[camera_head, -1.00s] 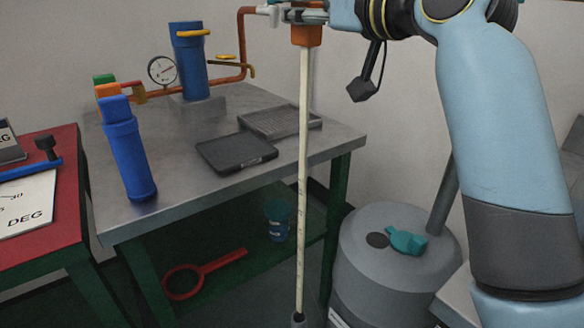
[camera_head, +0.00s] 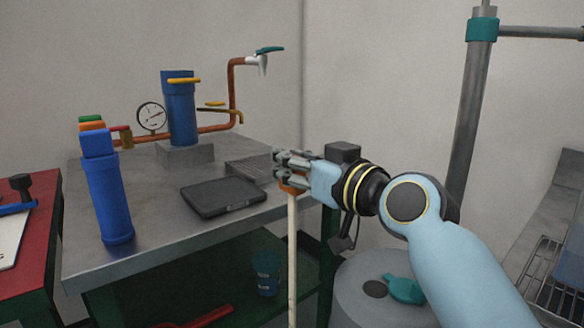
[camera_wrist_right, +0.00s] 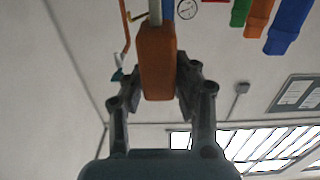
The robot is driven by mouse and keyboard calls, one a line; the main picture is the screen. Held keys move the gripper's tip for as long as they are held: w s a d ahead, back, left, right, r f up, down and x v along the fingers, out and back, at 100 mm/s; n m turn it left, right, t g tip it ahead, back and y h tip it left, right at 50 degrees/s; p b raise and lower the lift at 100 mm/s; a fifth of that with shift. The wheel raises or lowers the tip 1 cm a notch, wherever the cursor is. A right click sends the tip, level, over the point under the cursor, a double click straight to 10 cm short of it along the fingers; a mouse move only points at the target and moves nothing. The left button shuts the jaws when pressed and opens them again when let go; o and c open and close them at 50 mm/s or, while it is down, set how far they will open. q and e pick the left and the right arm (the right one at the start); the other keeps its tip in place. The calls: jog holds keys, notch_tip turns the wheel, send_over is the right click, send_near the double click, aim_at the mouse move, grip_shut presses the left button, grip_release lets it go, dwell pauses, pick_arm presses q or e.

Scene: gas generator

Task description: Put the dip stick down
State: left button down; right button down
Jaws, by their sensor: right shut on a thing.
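The dip stick (camera_head: 292,262) is a long, thin, cream-coloured rod with an orange handle. It hangs upright in the head view, and its lower end is cut off by the bottom of the picture. My right gripper (camera_head: 284,172) is shut on its orange handle, in front of the metal table's right edge. In the right wrist view the orange handle (camera_wrist_right: 157,62) sits between the two fingers of my right gripper (camera_wrist_right: 160,85). My left gripper is not in view.
The metal table (camera_head: 150,245) carries a black tray (camera_head: 222,196), a blue cylinder (camera_head: 108,200), a gauge (camera_head: 151,117) and copper piping with a tap (camera_head: 262,58). A grey tank (camera_head: 350,290) with a teal cap (camera_head: 404,289) stands right of the stick. A red table (camera_head: 38,240) is at left.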

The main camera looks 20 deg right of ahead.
jog(key=shift+r, duration=0.1)
jog(key=shift+f, duration=0.25)
jog(key=c, duration=1.1)
grip_release()
jog(key=shift+o, duration=0.2)
jog(key=shift+r, duration=0.1)
jog(key=shift+r, duration=0.15)
jog(key=p+v, duration=0.1)
jog(key=v, duration=1.1)
